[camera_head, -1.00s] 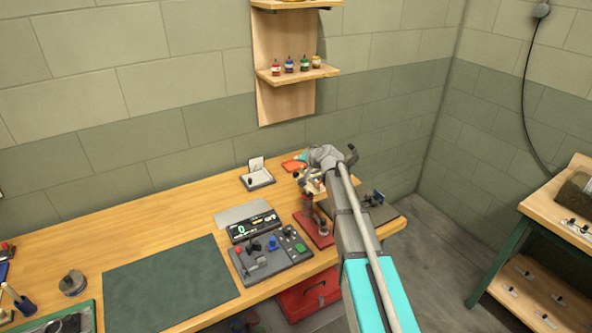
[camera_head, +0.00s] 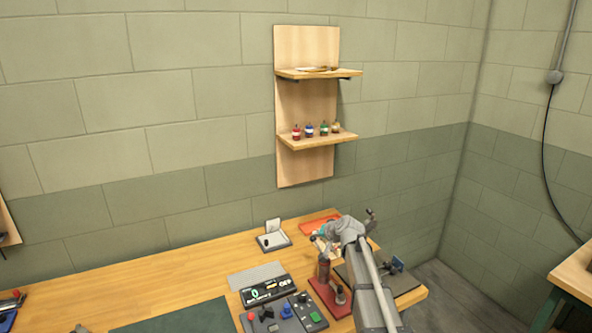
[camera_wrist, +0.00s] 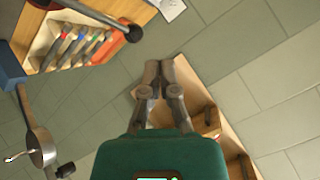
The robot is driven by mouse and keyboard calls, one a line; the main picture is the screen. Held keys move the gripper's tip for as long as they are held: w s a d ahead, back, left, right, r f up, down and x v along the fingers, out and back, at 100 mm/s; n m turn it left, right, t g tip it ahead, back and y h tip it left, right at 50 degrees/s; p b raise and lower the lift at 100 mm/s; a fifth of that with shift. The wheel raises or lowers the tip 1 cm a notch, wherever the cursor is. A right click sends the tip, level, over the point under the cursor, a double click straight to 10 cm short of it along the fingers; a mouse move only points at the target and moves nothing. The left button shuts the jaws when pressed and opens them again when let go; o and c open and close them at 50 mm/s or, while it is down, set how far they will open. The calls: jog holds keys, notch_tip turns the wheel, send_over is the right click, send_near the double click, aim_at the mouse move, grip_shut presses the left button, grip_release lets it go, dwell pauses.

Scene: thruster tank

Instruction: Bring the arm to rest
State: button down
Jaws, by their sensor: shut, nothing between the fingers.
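My arm (camera_head: 372,285) reaches up from the lower right of the head view over the right end of the wooden bench (camera_head: 190,280). Its grey wrist hangs over the bench's back right part, and my gripper's fingers cannot be made out there. In the wrist view my gripper (camera_wrist: 160,64) has its two fingers together, with nothing held between them. The fingers are apart from everything around and point toward the block wall.
A wooden wall shelf (camera_head: 308,165) with several small bottles stands above the bench. Near my wrist are a red stand (camera_head: 328,298) and a dark plate (camera_head: 405,282). A display unit (camera_head: 267,290) and a control box (camera_head: 285,318) lie left. A wooden rack (camera_wrist: 50,45) shows in the wrist view.

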jog(key=s+d+f+g+h, duration=0.2)
jog(key=s+g, duration=0.1)
jog(key=s, duration=0.8)
jog(key=s+d+f+n+g+h, duration=0.1)
jog(key=s+d+f+g+h, duration=0.1)
jog(key=s, duration=1)
jog(key=s+d+f+n+g+h, duration=0.1)
jog(key=s+d+f+g, duration=0.2)
jog(key=s, duration=0.8)
jog(key=shift+s+d+f+g+h, duration=0.35)
jog(key=shift+g+h, duration=0.05)
jog(key=shift+g, duration=0.2)
jog(key=shift+w, duration=0.1)
jog(key=w+a+r+m+t+y+p, duration=0.1)
jog(key=w+m, duration=0.5)
jog(key=w, duration=0.6)
jog(key=w+a+r+m+t+y+p, duration=0.1)
jog(key=w+a+r+m+t+y, duration=0.2)
jog(key=w, duration=1)
jog(key=w+a+r+m+t+y+p, duration=0.1)
jog(key=w+a+r+m+t+y, duration=0.1)
jog(key=w+r+m+t, duration=0.4)
jog(key=w+r+m, duration=0.3)
jog(key=w+m, duration=0.1)
jog(key=w, duration=0.3)
jog(key=shift+a+r+y+p, duration=0.15)
jog(key=shift+a+y+p, duration=0.2)
jog(key=shift+a+y, duration=0.05)
jog(key=shift+w, duration=0.1)
